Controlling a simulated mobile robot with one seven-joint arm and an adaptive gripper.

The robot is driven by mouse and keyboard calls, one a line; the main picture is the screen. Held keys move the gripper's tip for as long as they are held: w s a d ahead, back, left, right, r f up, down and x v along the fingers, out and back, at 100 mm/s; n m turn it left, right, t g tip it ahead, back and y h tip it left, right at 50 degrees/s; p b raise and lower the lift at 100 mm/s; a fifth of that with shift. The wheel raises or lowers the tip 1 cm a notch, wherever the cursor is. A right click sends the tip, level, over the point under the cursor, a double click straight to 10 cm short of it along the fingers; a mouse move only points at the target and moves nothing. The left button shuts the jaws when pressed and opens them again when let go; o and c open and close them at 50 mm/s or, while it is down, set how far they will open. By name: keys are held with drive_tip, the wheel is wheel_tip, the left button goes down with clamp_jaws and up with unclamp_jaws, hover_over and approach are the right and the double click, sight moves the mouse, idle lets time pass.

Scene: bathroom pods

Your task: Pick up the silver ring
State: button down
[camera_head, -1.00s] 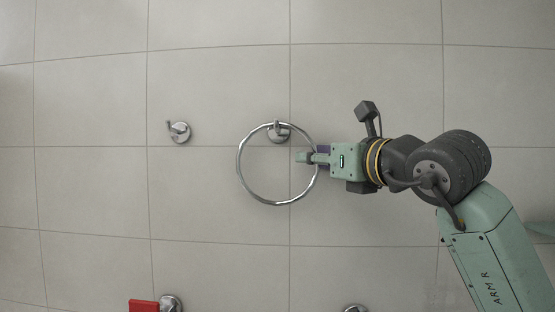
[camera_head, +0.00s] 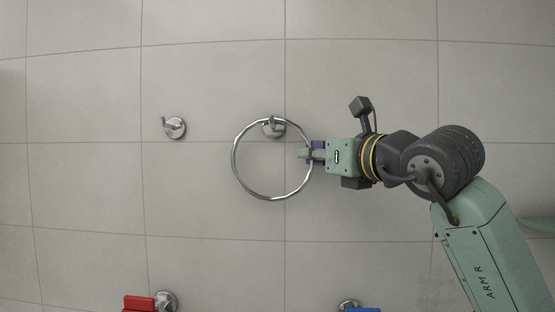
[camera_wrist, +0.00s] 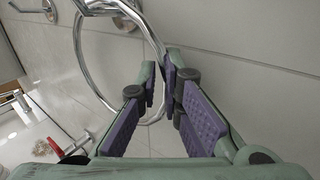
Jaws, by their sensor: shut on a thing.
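The silver ring (camera_head: 234,159) hangs against the tiled wall from a chrome wall hook (camera_head: 273,128), which touches its top. My gripper (camera_head: 306,153) comes in from the right and is shut on the ring's right side. In the wrist view, the ring (camera_wrist: 84,58) runs down the left and behind my fingertips (camera_wrist: 163,76). The purple finger pads are close together at the tips, and they hide the exact grip spot.
Another chrome hook (camera_head: 174,128) is on the wall to the left. A red item (camera_head: 140,302) by a chrome mount (camera_head: 165,301) and a blue item (camera_head: 362,309) by another mount (camera_head: 349,304) show at the bottom edge. The wall between is bare.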

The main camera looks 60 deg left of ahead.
drive_tip(key=shift+r, duration=0.1)
drive_tip(key=r+b, duration=0.1)
drive_tip(key=r, duration=0.2)
drive_tip(key=r+b, duration=0.1)
drive_tip(key=r, duration=0.2)
drive_tip(key=shift+s+d+r, duration=0.15)
drive_tip(key=shift+d+r, duration=0.05)
drive_tip(key=s+d+b, duration=0.6)
drive_tip(key=s+d, duration=0.6)
drive_tip(key=d, duration=0.3)
drive_tip(key=shift+d+r+b, duration=0.15)
drive_tip(key=shift+r+b, duration=0.1)
drive_tip(key=shift+b, duration=0.1)
drive_tip(key=shift+s, duration=0.15)
